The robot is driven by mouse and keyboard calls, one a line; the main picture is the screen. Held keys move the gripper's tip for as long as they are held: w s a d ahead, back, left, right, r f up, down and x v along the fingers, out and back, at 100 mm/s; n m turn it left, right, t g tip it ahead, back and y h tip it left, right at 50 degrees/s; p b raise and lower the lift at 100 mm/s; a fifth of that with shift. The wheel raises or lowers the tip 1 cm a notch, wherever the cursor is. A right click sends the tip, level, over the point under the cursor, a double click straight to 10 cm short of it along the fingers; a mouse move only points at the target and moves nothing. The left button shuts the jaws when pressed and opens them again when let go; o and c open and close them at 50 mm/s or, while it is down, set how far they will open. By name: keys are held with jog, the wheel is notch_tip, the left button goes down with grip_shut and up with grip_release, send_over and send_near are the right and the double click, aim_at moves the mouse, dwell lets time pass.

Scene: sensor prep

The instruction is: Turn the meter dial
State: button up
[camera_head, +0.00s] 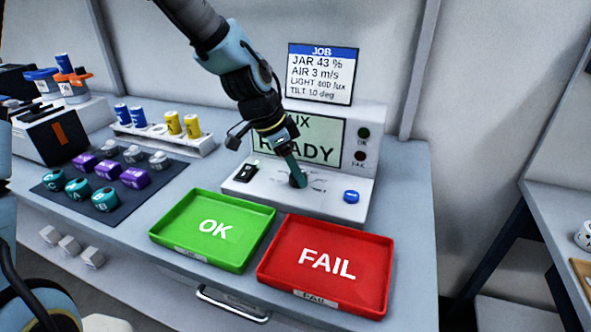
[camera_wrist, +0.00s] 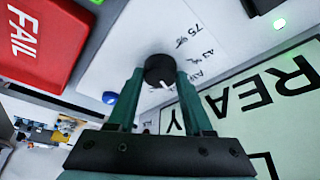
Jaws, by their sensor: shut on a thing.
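The meter dial is a black round knob (camera_wrist: 160,70) with a white pointer mark, set on the white panel of the meter (camera_head: 328,196). In the wrist view, the two teal fingers of my gripper (camera_wrist: 160,82) are on either side of the knob and shut on it. In the head view, my gripper (camera_head: 296,178) comes down onto the panel and hides most of the knob. Printed labels, one reading 75, surround the knob. The meter's screen (camera_head: 325,136) reads "READY", partly hidden by my arm.
A green OK tray (camera_head: 258,250) and a red FAIL tray (camera_head: 378,262) lie in front of the meter. A blue button (camera_head: 351,196) and a black switch (camera_head: 246,172) flank the dial. A dark mat (camera_head: 122,204) with several sensors and a battery rack (camera_head: 205,144) stand left.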

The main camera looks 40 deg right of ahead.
grip_shut()
jog(key=n+b, duration=0.1)
jog(key=n, duration=0.1)
jog(key=n+t+b, duration=0.1)
jog(key=shift+s+f+n+t+b, duration=0.15)
jog(key=shift+n+t+b, duration=0.15)
jog(key=shift+n+b, duration=0.1)
jog(key=n+t+b, duration=0.1)
jog(key=n, duration=0.1)
jog(key=n+b, duration=0.2)
jog(key=shift+s+t, duration=0.2)
jog(key=shift+t, duration=0.2)
jog(key=n+t+y+b, duration=0.1)
jog(key=n+b, duration=0.2)
jog(key=n, duration=0.1)
jog(key=shift+d+n+b, duration=0.1)
jog(key=shift+n+b, duration=0.3)
jog(key=shift+n+t+y+b, duration=0.55)
jog(key=shift+n+b, duration=0.4)
jog(key=shift+n, duration=0.55)
